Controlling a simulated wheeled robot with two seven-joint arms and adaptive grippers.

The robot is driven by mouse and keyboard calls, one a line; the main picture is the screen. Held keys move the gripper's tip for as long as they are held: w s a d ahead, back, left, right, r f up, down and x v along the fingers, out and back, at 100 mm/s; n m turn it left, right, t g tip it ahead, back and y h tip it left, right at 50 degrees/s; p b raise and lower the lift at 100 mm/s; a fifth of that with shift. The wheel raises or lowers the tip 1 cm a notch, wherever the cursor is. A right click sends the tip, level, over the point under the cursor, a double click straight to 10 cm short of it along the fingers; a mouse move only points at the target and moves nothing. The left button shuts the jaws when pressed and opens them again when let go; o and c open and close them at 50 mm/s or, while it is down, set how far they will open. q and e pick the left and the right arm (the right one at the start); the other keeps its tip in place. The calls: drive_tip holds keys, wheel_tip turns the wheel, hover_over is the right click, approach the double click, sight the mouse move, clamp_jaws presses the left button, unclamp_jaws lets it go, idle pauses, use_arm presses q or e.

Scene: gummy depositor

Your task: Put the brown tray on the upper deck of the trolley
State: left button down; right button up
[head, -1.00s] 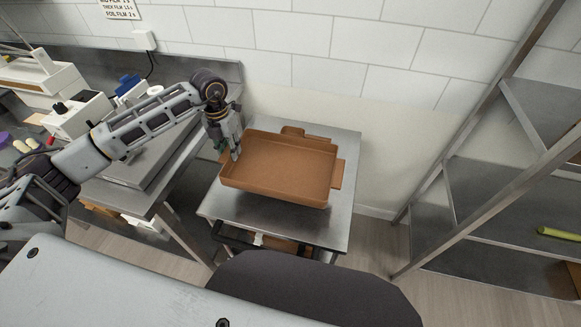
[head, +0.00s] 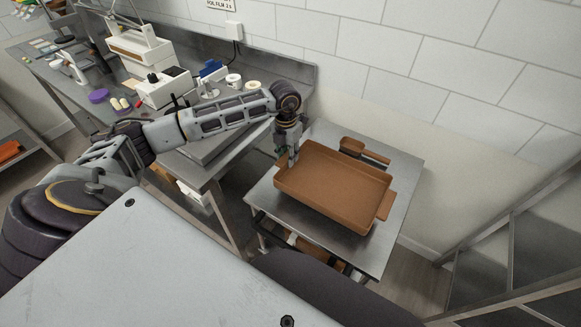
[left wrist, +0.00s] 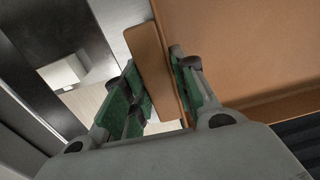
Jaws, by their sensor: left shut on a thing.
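The brown tray (head: 335,187) is a shallow rectangular pan with raised walls, over the upper deck (head: 405,165) of the metal trolley. I cannot tell whether it touches the deck or hangs just above it. My left gripper (head: 287,160) is at the tray's left end. In the left wrist view, my left gripper (left wrist: 160,85) is shut on the brown end piece of the tray (left wrist: 255,45), one finger on each side. My right gripper is not in view.
A brown scoop-like item (head: 362,150) lies on the deck behind the tray. A steel workbench with a white machine (head: 163,88) and rolls stands to the left. A tiled wall is behind the trolley, and a metal rack (head: 500,260) stands at the right.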

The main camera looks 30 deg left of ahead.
use_arm(q)
drive_tip(key=shift+f, duration=0.6)
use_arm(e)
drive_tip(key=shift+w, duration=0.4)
